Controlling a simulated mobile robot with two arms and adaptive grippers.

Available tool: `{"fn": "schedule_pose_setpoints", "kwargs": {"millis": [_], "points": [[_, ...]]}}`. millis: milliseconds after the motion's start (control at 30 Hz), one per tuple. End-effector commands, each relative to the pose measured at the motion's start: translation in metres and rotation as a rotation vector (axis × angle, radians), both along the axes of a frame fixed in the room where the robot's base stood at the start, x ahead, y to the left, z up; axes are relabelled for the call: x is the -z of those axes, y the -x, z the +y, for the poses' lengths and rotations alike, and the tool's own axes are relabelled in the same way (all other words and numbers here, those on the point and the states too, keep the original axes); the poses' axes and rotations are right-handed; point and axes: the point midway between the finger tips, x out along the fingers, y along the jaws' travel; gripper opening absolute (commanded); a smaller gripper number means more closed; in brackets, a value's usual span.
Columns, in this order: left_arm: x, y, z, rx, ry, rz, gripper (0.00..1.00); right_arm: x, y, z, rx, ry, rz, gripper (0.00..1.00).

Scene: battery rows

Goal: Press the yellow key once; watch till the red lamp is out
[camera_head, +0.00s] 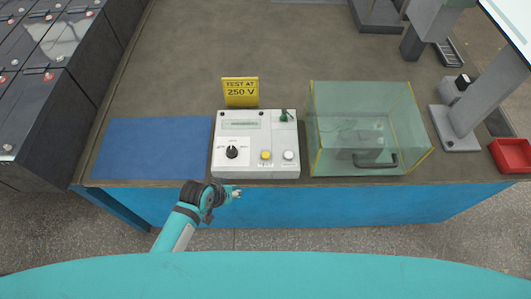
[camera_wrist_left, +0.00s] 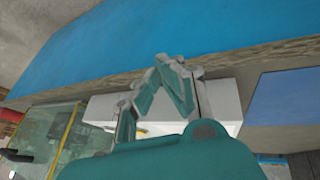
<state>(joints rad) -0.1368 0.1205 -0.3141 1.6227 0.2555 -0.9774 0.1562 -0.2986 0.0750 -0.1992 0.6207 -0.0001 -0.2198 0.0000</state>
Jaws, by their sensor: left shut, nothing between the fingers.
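A white test unit (camera_head: 256,170) stands near the front edge of the bench. The yellow key (camera_head: 265,155) is on its front panel, between a black rotary knob (camera_head: 232,152) and a pale round button or lamp (camera_head: 289,155). No red glow shows on the panel. My left gripper (camera_head: 237,192) is shut and empty, in front of the bench edge, below and left of the yellow key and apart from it. In the left wrist view the gripper (camera_wrist_left: 172,72) partly hides the white unit (camera_wrist_left: 225,100). My right gripper is not in view.
A clear glass box (camera_head: 330,110) with yellow edges and a black handle stands right of the unit. A yellow sign (camera_head: 240,92) reading "TEST AT 250 V" stands behind it. A bare blue mat (camera_head: 150,147) lies left. A red tray (camera_head: 511,155) is far right.

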Motion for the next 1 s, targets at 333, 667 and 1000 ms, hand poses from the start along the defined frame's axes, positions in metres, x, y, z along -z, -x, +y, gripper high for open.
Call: {"fn": "schedule_pose_setpoints", "kwargs": {"millis": [333,667,1000], "points": [[-0.111,-0.090,-0.066,0.008,0.203,-0.090,0.00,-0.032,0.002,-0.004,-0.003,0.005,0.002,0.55],[-0.161,-0.126,-0.096,0.012,0.303,-0.112,0.00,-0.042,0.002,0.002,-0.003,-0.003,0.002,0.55],[-0.162,-0.128,-0.098,0.011,0.307,-0.113,0.00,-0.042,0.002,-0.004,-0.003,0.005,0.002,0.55]]}}
